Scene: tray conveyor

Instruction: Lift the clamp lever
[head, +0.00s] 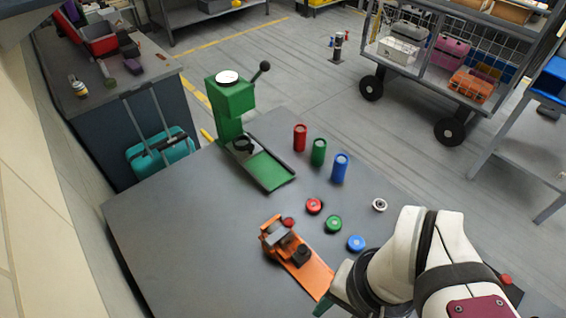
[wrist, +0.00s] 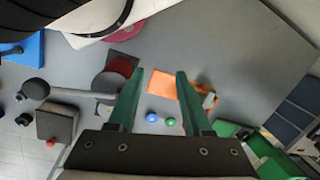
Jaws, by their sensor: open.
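An orange clamp fixture (head: 312,276) lies on the grey table, with a dark block (head: 302,255) on its plate. Its grey clamp part with a red tip (head: 288,222) is at the far left end of the plate; I cannot make out clearly how the lever is set. In the wrist view the orange plate (wrist: 165,84) shows beyond the fingers, with the grey clamp part (wrist: 209,100) near the right finger. My gripper (wrist: 159,75) is open with nothing between its green fingers. In the head view it is mostly hidden by my arm, near the plate's near end.
A green press (head: 235,100) with a black-knobbed handle stands at the table's back. Red (head: 300,138), green (head: 319,152) and blue (head: 340,168) cylinders stand right of it. Red (head: 314,206), green (head: 333,223) and blue (head: 356,243) caps and a pale ring (head: 379,205) lie nearer.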

